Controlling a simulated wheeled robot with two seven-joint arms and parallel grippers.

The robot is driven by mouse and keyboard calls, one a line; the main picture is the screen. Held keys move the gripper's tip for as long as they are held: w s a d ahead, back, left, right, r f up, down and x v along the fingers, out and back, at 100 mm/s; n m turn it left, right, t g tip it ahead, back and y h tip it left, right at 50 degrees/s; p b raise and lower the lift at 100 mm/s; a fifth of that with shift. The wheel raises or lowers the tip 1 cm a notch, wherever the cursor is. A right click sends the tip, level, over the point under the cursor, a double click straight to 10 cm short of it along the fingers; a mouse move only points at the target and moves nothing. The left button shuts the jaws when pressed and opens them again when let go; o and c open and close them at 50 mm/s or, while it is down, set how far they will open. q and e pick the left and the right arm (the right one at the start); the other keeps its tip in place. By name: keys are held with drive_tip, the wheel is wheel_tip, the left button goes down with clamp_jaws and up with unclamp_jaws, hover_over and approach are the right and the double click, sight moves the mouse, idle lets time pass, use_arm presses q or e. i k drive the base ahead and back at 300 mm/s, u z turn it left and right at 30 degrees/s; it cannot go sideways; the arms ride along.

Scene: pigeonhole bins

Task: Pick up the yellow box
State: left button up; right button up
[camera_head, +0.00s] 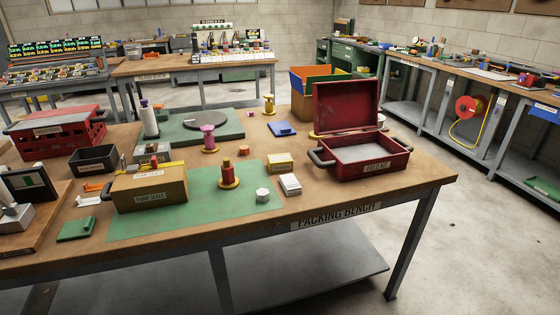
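A small yellow box (280,164) with a pale label on its front sits on the wooden packing bench (345,197), just right of the green mat (150,226). It looks closed and upright, and nothing covers it. A small white box (290,184) lies close in front of it. Neither of my grippers shows in the head view, so I cannot see whether they are open or shut.
An open red case (375,166) stands right of the yellow box. A red and orange spool (228,175), a white round piece (263,195) and a larger tan carton (150,190) stand to its left. The bench's front right corner is clear.

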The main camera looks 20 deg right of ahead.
sight(280, 163)
drive_tip(key=z, duration=2)
drive_tip(key=i, duration=1.35)
drive_tip(key=u, duration=2.6)
